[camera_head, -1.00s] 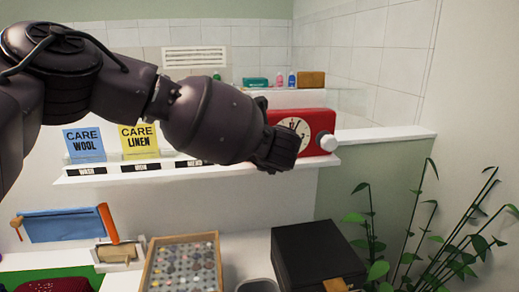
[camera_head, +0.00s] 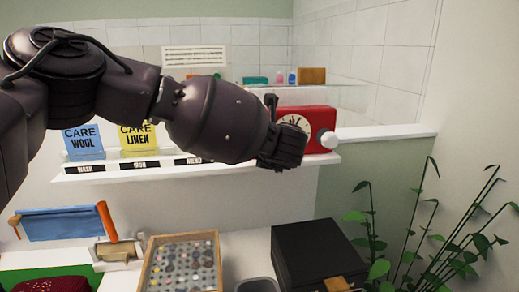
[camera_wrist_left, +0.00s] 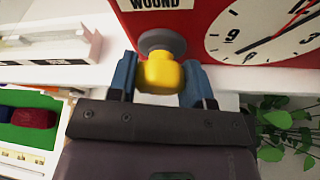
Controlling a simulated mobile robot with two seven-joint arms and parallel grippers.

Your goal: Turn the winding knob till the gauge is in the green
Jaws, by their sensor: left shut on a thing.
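A red timer box (camera_head: 322,120) with a white dial stands on the white shelf, partly hidden behind my left gripper (camera_head: 283,145) in the head view. In the left wrist view the red box (camera_wrist_left: 207,14) shows a label reading WOUND and part of its clock dial (camera_wrist_left: 265,30). A yellow knob (camera_wrist_left: 160,74) on a grey round base (camera_wrist_left: 161,41) sits on the box's front. My left gripper (camera_wrist_left: 160,84) is shut on this knob, one blue finger on each side. No green gauge zone is visible. My right gripper is out of view.
A white round knob (camera_head: 329,140) sticks out at the box's right. Care cards, blue (camera_head: 83,143) and yellow (camera_head: 138,139), stand on the shelf to the left. Below are a tray of small items (camera_head: 149,262) and a black box (camera_head: 315,255). A plant (camera_head: 430,235) stands at right.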

